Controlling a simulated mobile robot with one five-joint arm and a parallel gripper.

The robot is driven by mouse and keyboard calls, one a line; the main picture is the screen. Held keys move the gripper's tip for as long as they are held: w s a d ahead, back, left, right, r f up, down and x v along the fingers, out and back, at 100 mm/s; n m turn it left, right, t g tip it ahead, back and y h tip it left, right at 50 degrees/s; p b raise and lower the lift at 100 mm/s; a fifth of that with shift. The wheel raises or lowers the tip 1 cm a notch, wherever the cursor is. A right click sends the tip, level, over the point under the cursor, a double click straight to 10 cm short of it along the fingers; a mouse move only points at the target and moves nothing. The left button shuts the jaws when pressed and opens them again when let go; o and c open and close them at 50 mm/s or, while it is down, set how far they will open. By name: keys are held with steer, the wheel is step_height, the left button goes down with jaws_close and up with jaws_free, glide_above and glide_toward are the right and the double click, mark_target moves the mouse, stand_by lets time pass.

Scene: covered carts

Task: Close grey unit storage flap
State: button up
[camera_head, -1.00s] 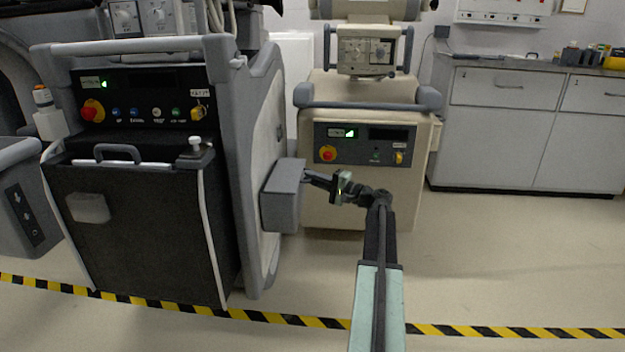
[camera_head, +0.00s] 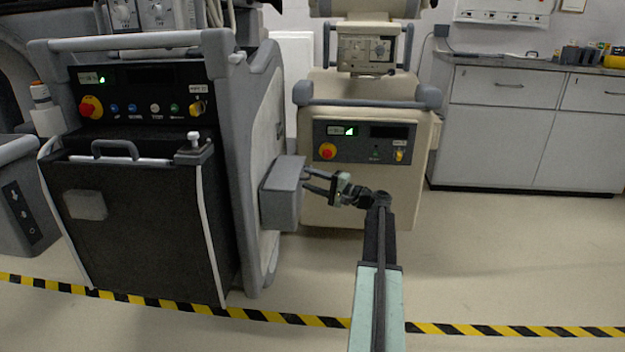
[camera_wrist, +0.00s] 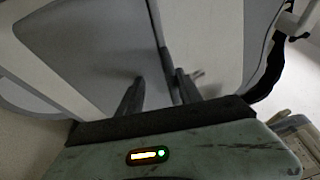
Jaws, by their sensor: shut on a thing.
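The grey unit (camera_head: 258,120) is the big cart on the left, with a black front panel (camera_head: 130,225). A grey storage box (camera_head: 282,200) sticks out from its right side, with its flap (camera_head: 290,168) at the top. My gripper (camera_head: 314,181) reaches the right side of this box from the right, its fingers one above the other. It is shut on the flap; the exact contact is small and hard to make out. In the wrist view my two dark fingers (camera_wrist: 158,88) stand apart against a grey surface (camera_wrist: 85,45); a pale panel (camera_wrist: 205,40) lies beyond.
A beige unit (camera_head: 365,195) stands right behind my gripper. A cabinet (camera_head: 500,140) lines the back wall at the right. A yellow-black floor stripe (camera_head: 470,330) crosses the front. The floor at the right is clear. A black handle (camera_head: 115,148) tops the cart's front panel.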

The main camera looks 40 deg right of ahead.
steer(key=shift+d, duration=0.1)
steer(key=v, duration=0.7)
steer(key=shift+s+b, duration=0.3)
steer(key=shift+s, duration=0.1)
